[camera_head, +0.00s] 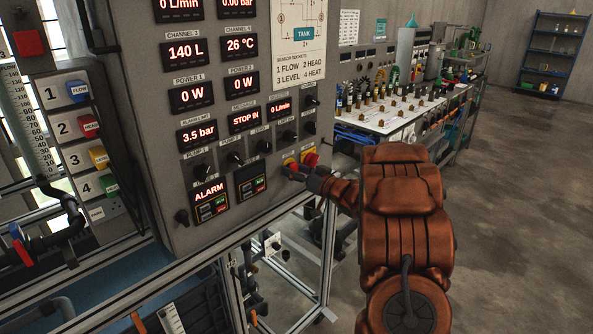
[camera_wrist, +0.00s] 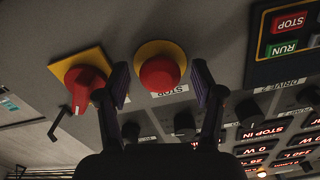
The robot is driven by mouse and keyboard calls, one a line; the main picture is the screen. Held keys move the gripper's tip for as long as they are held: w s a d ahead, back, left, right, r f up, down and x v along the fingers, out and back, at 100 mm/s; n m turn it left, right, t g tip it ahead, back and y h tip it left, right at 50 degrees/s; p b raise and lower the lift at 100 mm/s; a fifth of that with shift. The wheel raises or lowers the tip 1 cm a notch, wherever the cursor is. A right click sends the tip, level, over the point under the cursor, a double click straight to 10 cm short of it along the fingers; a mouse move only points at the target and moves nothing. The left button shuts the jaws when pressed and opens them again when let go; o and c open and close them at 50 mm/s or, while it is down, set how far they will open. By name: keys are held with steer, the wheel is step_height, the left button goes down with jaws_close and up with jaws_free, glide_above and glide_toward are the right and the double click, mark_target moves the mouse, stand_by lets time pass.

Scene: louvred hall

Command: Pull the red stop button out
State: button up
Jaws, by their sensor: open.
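The red stop button (camera_wrist: 159,74) is a round red cap on a yellow ring on the grey panel, with a STOP label beside it. In the wrist view it sits between the two fingertips of my gripper (camera_wrist: 161,84). The fingers are open, one on each side, with a visible gap to the cap. In the head view the button (camera_head: 290,161) is small and partly hidden by my gripper (camera_head: 299,173) at the panel's lower right. A display (camera_head: 244,120) reads STOP IN, and another panel (camera_head: 210,194) reads ALARM.
A red rotary switch (camera_wrist: 85,86) on a yellow plate is close beside one finger. Black knobs (camera_wrist: 184,123) and a RUN/STOP drive unit (camera_wrist: 287,40) are on the other side. Open floor (camera_head: 520,230) lies to the right.

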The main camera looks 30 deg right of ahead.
jaws_close()
stand_by(0.5)
